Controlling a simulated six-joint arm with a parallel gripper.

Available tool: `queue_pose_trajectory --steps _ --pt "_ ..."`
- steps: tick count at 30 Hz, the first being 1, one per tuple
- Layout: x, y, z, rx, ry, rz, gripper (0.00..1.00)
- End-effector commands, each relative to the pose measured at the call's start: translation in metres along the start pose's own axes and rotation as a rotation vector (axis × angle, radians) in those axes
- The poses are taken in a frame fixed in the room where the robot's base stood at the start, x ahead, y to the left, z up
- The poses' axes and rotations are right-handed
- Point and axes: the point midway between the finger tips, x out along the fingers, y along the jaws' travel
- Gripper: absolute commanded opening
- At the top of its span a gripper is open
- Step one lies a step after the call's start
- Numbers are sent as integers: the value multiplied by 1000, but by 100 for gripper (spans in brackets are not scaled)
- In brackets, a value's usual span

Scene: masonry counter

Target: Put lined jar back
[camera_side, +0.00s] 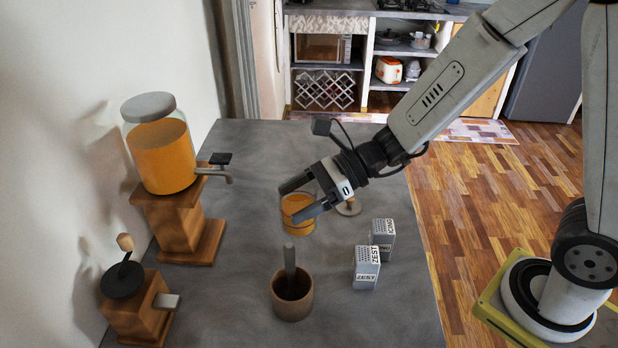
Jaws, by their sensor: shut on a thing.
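A small clear jar (297,225) with orange contents is between the fingers of my gripper (296,203) in the side view. It looks upright; a line runs around its lower part. My gripper is shut on it, reaching in from the right, and one finger crosses in front of the jar. I cannot tell whether the jar's base touches the grey counter (225,300) or is just above it. A round, pale, lid-like piece with a knob (350,208) lies just right of the jar, partly behind my gripper.
A large orange-filled dispenser (165,160) with a spout stands on a wooden stand at left. A wooden grinder (138,305) is at front left. A mortar with pestle (292,298) stands in front of the jar. Boxes marked ZEST (366,270) and ICING (384,240) are at right.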

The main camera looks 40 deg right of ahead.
Motion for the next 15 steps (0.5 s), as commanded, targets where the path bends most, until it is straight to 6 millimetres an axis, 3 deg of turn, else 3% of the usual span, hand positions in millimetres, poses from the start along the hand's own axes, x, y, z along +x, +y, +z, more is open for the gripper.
queue_pose_trajectory --steps 15 --pt "-2 -7 -2 -2 -3 -4 0"
